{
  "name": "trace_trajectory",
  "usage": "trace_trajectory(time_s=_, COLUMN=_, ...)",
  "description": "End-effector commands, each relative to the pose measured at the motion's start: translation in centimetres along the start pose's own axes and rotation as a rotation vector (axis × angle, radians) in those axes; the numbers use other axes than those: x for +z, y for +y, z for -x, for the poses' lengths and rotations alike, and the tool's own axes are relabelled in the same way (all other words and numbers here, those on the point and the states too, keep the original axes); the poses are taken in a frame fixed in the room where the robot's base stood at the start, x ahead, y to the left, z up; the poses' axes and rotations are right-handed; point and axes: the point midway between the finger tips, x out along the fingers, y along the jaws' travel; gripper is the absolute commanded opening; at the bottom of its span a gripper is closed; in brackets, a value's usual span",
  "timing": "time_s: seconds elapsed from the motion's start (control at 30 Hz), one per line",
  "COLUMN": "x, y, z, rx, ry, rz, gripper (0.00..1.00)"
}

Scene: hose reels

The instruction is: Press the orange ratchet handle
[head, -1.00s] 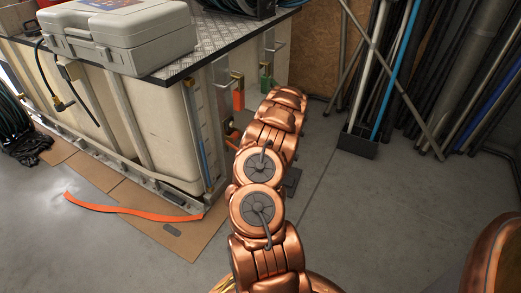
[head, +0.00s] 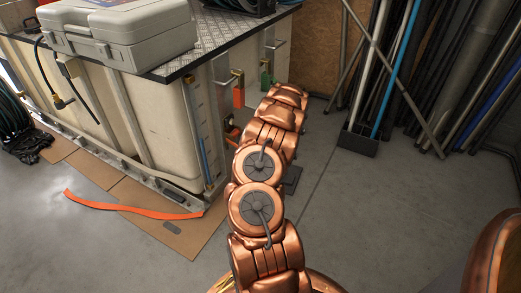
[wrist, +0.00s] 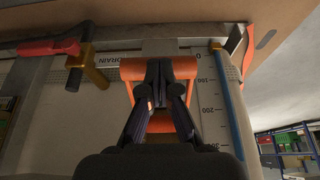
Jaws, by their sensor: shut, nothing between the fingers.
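The orange ratchet handle (wrist: 131,70) shows in the wrist view as a wide orange piece behind my fingertips, against the pale tank side. My gripper (wrist: 164,68) is shut and empty, with its fingertips in front of the middle of the handle. They overlap it in the picture; I cannot tell whether they touch. The fingers hide the middle of the handle. In the head view my copper arm hides the gripper, and small orange parts (head: 238,97) show beside the arm at the tank's corner. I cannot tell which of them is the handle.
A red-handled brass valve (wrist: 50,47) is left of the gripper in the wrist view, and a blue tube with a scale (wrist: 228,80) is right. A grey case (head: 120,35) lies on the tank. An orange strap (head: 130,208) lies on cardboard. Poles (head: 400,80) stand at right.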

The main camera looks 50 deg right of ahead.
Motion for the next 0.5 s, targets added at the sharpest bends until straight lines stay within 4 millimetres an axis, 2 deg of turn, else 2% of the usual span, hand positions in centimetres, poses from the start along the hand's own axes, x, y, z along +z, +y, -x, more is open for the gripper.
trace_trajectory(time_s=0.13, x=-0.9, y=-0.1, z=2.9, rx=0.0, ry=0.004, rz=0.004, gripper=0.0)
trace_trajectory(time_s=0.5, x=3.2, y=0.0, z=8.7, rx=0.002, ry=0.004, rz=0.003, gripper=0.0)
